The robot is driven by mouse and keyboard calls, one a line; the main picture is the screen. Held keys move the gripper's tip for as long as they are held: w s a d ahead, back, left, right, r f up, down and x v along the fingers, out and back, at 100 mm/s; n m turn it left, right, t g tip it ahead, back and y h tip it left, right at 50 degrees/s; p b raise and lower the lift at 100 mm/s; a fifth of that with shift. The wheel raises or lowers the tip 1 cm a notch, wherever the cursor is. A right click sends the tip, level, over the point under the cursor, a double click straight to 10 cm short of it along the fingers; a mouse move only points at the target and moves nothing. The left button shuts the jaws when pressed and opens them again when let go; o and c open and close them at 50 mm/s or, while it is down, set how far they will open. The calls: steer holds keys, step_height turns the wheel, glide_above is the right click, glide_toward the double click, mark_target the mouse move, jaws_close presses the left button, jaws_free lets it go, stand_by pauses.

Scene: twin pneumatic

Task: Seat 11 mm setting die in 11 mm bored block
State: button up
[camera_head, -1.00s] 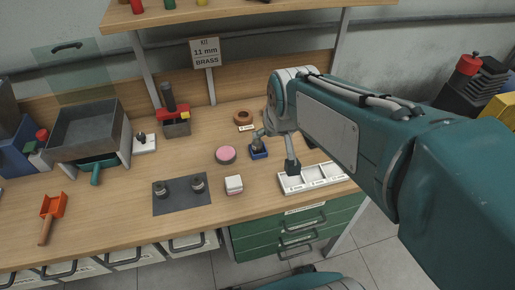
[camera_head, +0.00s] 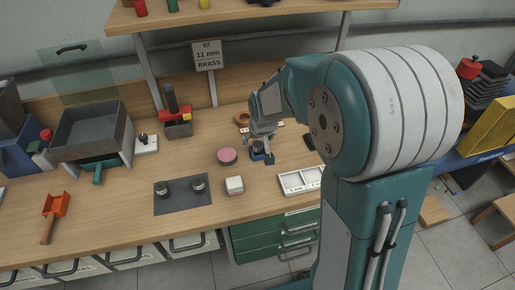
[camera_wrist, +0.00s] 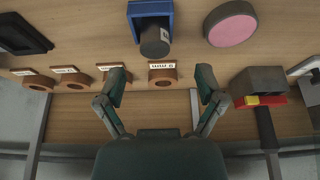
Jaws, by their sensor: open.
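My gripper (camera_wrist: 163,80) is open and empty. In the head view my gripper (camera_head: 266,156) is over the bench by the small blue holder (camera_head: 257,156), partly covering it. In the wrist view a dark grey cylinder (camera_wrist: 154,42) with a small label stands in the blue holder (camera_wrist: 136,8), above and between my fingertips in the picture. A brown ring (camera_wrist: 162,82) with an "mm" label shows between my fingertips; its number is hard to read. Two dark round pieces, left (camera_head: 161,188) and right (camera_head: 198,183), stand on a grey mat. I cannot tell which piece is the die or the block.
A pink disc (camera_head: 227,155), a small white-topped block (camera_head: 234,185) and a white compartment tray (camera_head: 300,181) lie nearby. A black-and-red tool on a block (camera_head: 177,128) stands behind. More labelled rings (camera_wrist: 38,81) line the back. A sign (camera_head: 207,55) reads 11 mm BRASS.

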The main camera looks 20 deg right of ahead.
mark_target(258, 144)
steer(key=x, duration=0.5)
steer(key=shift+w+d, duration=0.15)
steer(key=shift+d, duration=0.15)
jaws_close()
